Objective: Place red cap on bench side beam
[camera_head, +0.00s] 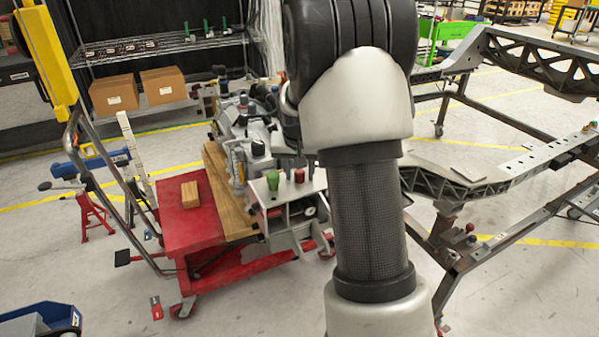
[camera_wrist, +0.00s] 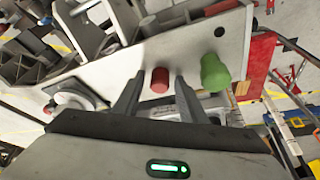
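The red cap (camera_head: 299,176) is a small red cylinder on a light grey plate at the bench's near end, beside a green cap (camera_head: 272,180). In the wrist view the red cap (camera_wrist: 160,80) appears between the two fingertips of my gripper (camera_wrist: 159,76). The gripper is open, with a visible gap on each side of the cap. How far the cap reaches between the fingers is hard to tell. In the head view my arm hides most of the gripper. A grey chassis beam (camera_head: 455,182) is to the right of my arm; whether it is the bench side beam is unclear.
The green cap (camera_wrist: 214,73) stands close right of my fingers. A red cart (camera_head: 180,235) with a wooden block (camera_head: 190,194) stands left of the grey plate (camera_head: 305,190). Grey machine parts (camera_head: 240,125) crowd behind it. Open floor (camera_head: 530,290) shows at lower right.

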